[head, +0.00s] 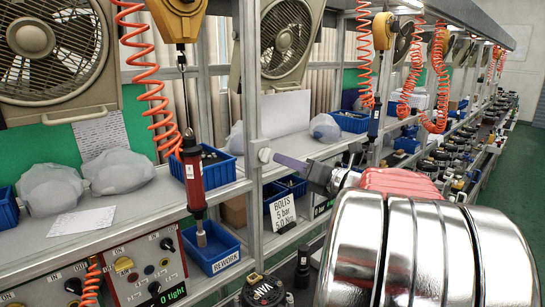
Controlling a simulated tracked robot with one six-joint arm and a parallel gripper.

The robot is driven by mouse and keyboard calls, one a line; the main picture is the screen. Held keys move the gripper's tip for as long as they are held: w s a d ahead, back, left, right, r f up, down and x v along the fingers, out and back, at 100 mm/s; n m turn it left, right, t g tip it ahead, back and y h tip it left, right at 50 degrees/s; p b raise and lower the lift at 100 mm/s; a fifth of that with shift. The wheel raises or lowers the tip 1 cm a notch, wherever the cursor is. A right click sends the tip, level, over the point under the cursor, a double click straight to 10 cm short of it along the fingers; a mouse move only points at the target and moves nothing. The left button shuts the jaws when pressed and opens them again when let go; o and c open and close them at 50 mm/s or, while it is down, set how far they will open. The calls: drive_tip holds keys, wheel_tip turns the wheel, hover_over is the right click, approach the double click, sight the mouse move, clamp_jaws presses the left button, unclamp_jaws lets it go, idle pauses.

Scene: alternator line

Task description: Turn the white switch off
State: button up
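The switch's position, on or off, cannot be read.
A control panel (136,268) with black knobs is at lower left. A red hanging screwdriver (193,175) and orange coiled hoses hang along the bench. Blue bins, including the REWORK bin (211,247), and a BOLTS sign (290,216) are near the upright. Green floor is at right.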

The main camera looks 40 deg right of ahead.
sight(269, 154)
drive_tip(key=shift+w+a, duration=0.1)
drive_tip(key=shift+w, duration=3.1)
drive_tip(key=shift+c, duration=0.2)
